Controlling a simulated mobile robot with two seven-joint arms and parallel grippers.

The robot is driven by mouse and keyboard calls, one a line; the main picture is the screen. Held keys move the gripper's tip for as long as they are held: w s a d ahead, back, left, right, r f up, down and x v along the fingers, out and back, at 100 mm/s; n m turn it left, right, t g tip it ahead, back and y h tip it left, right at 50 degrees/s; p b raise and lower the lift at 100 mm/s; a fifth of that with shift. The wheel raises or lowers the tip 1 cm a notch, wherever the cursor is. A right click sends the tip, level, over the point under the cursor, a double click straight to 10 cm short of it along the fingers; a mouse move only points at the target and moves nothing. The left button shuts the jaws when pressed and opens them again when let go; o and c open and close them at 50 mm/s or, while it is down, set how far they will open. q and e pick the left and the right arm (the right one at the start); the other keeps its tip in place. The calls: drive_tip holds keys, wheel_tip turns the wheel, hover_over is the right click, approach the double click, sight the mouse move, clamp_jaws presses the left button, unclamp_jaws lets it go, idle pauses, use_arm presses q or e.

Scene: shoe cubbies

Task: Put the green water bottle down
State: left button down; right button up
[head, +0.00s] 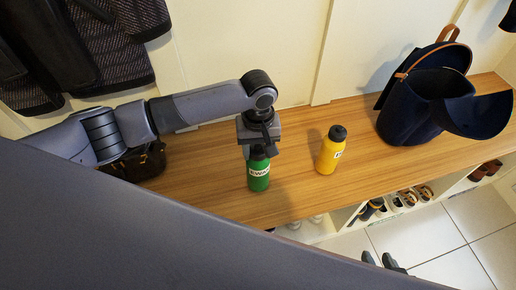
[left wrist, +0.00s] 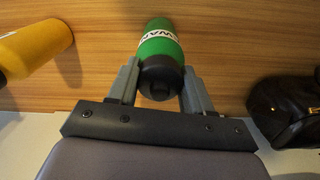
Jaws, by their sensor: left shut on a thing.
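The green water bottle (head: 258,176) has a white label and a dark cap, and stands upright at the wooden bench top. My left gripper (head: 258,148) is above it and shut around its upper part. In the left wrist view the green bottle (left wrist: 160,45) sits between the two fingers of my left gripper (left wrist: 158,88), its dark cap towards the camera. I cannot tell whether the bottle's base touches the wood. My right gripper does not show in either view.
A yellow bottle (head: 331,152) stands right of the green one. A dark blue bag (head: 412,112) with a brown handle is further right. A dark bag (left wrist: 285,110) lies on the other side. The wooden bench top (head: 210,195) has free room around the green bottle. Shoes fill cubbies below.

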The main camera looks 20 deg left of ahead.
use_arm(q)
drive_tip(key=shift+c, duration=2.3)
unclamp_jaws()
drive_tip(key=shift+f, duration=0.1)
